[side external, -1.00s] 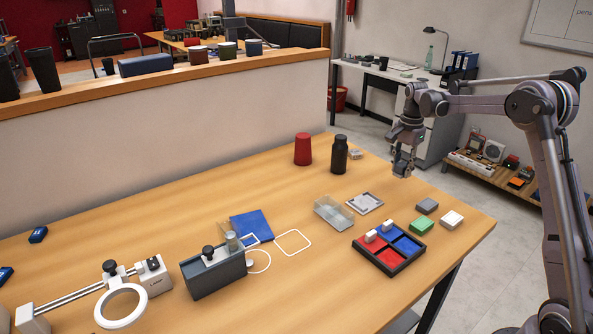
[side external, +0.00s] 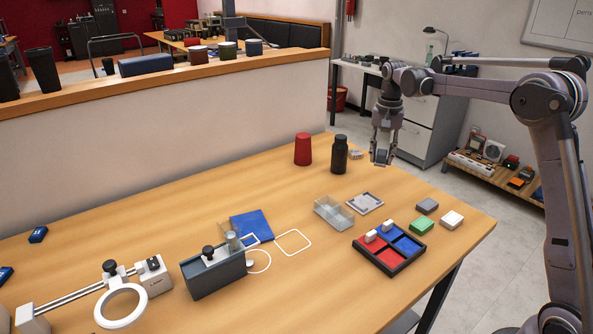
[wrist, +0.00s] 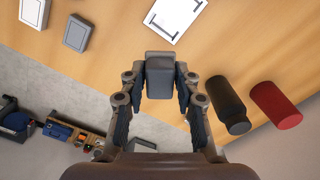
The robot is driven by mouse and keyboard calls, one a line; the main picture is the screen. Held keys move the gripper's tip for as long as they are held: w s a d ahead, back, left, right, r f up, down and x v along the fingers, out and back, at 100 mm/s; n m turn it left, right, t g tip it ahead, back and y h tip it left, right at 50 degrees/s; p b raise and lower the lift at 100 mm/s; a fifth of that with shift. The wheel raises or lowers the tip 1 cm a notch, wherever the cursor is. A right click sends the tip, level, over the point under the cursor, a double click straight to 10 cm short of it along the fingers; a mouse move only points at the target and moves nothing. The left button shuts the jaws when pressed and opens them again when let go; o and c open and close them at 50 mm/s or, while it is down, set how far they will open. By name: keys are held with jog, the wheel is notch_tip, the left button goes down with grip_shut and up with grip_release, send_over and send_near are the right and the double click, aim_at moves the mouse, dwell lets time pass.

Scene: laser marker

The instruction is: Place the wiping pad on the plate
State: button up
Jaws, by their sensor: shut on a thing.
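My gripper (side external: 382,155) hangs above the far right part of the table, fingers pointing down. In the wrist view my gripper (wrist: 160,85) is shut on a grey rounded block (wrist: 160,72), which looks like the wiping pad. In the side view the pad is small and mostly hidden between the fingers. A pale plate with dark markings (side external: 366,203) lies flat on the table, nearer the camera than the gripper. It also shows at the top of the wrist view (wrist: 176,14), apart from the pad.
A black bottle (side external: 339,155) and a red cup (side external: 303,150) stand left of the gripper. A clear tray (side external: 334,213) sits beside the plate. Grey (side external: 426,206), green (side external: 424,226) and white (side external: 452,220) blocks and a red-and-blue compartment tray (side external: 389,264) lie nearer the camera.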

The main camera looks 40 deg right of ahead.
jog(key=w+a+n, duration=0.5)
jog(key=a, duration=0.7)
jog(key=n, duration=0.6)
send_over(251, 226)
jog(key=f, duration=0.5)
jog(key=shift+s+d+f, duration=0.15)
jog(key=shift+d+f, duration=0.15)
jog(key=shift+f, duration=0.1)
jog(key=shift+a+f, duration=0.3)
jog(key=shift+f, duration=1.9)
jog(key=shift+f, duration=0.2)
jog(key=o, duration=1.1)
jog(key=shift+r, duration=0.1)
